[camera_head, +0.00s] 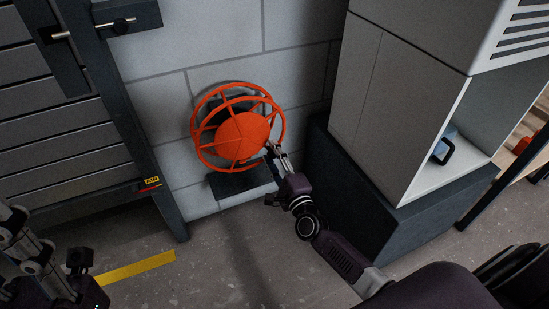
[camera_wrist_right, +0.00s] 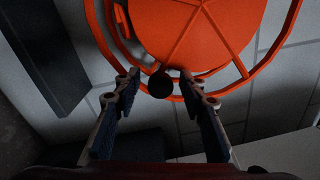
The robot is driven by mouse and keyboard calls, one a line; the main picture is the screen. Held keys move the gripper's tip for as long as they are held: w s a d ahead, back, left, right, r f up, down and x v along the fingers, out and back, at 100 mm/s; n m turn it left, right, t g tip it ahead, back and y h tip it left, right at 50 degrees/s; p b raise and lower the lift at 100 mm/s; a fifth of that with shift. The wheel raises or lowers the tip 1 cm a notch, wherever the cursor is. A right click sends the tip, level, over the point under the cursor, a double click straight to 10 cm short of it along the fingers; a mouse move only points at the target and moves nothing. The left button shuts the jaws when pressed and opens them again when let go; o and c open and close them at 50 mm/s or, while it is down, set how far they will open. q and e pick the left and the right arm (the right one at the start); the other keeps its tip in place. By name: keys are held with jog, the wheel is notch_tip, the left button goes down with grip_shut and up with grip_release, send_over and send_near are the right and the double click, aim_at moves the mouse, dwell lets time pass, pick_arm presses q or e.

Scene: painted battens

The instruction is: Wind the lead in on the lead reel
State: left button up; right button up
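The orange lead reel (camera_head: 241,136) hangs on the block wall, with a round hub and a spoked cage-like rim. Its hub (camera_wrist_right: 195,30) fills the top of the right wrist view. My right gripper (camera_head: 273,151) is at the reel's lower right rim. In the right wrist view its two fingers (camera_wrist_right: 160,84) stand apart, with a dark round knob (camera_wrist_right: 160,86) between the tips; I see no clear grip on it. No loose lead can be made out; dark material shows behind the cage. My left gripper (camera_head: 80,262) is low at the left, its fingers unclear.
A dark ledge (camera_head: 240,182) sits below the reel. A grey cabinet (camera_head: 400,90) on a dark plinth (camera_head: 340,190) stands close right of my right arm. A slatted gate (camera_head: 60,130) is at left. A yellow floor strip (camera_head: 137,268) lies on the open floor.

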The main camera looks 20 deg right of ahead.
jog(key=s, duration=1.2)
jog(key=shift+f, duration=0.35)
